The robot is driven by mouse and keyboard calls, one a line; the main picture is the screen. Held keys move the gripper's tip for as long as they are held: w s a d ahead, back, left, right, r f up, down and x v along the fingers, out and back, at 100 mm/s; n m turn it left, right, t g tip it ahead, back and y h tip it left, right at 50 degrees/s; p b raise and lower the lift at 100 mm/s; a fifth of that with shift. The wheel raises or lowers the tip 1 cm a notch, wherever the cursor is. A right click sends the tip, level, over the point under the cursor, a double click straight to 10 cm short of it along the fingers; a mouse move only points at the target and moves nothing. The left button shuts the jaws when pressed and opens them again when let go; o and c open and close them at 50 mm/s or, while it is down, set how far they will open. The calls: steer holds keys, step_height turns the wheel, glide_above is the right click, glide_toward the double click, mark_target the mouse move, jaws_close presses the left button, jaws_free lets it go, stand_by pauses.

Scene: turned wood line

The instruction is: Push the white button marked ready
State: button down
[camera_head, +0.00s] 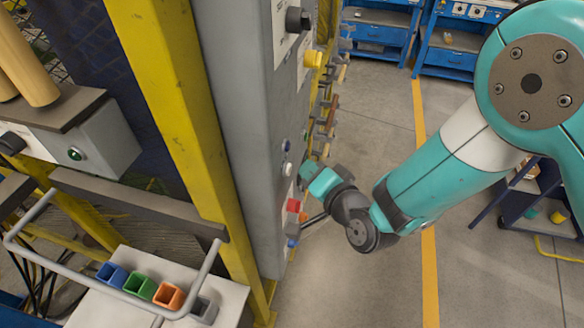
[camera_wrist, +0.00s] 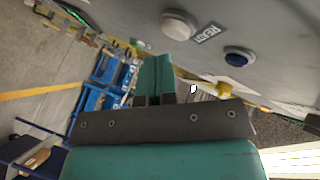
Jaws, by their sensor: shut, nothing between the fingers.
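The white button (camera_wrist: 179,24) is round and sits on the grey panel at the top of the wrist view, beside a small label (camera_wrist: 212,27) reading READY. In the head view a small pale button (camera_head: 287,169) on the panel's narrow face looks like the same one. My gripper (camera_wrist: 155,72) is shut and empty, with its teal fingers pointing away below the white button in the wrist view. In the head view my gripper (camera_head: 306,171) is close to the panel face, just right of the pale button. A gap to the button shows in the wrist view; touching is not seen.
A blue button (camera_wrist: 238,57) is beside the label. The tall grey cabinet (camera_head: 238,90) also carries a yellow button (camera_head: 313,59), a black knob (camera_head: 297,20) and red buttons (camera_head: 294,205). A yellow post (camera_head: 170,90) stands left of it. Open floor (camera_head: 375,130) lies to the right.

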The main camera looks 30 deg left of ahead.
steer(key=shift+s+a+p, duration=0.2)
steer(key=shift+a+p, duration=0.6)
steer(key=shift+p, duration=1.1)
stand_by(0.5)
steer(key=shift+w+d+f+b, duration=0.15)
steer(key=shift+d+b, duration=0.1)
steer(key=shift+b, duration=0.5)
steer(key=shift+d+b, duration=0.35)
steer(key=shift+b, duration=0.4)
steer(key=shift+d+b, duration=0.2)
steer(key=shift+b, duration=0.1)
steer(key=d+b, duration=0.2)
steer(key=b, duration=0.2)
steer(key=w+d+b, duration=0.1)
steer(key=d+b, duration=0.2)
steer(key=b, duration=0.2)
steer(key=shift+w, duration=0.1)
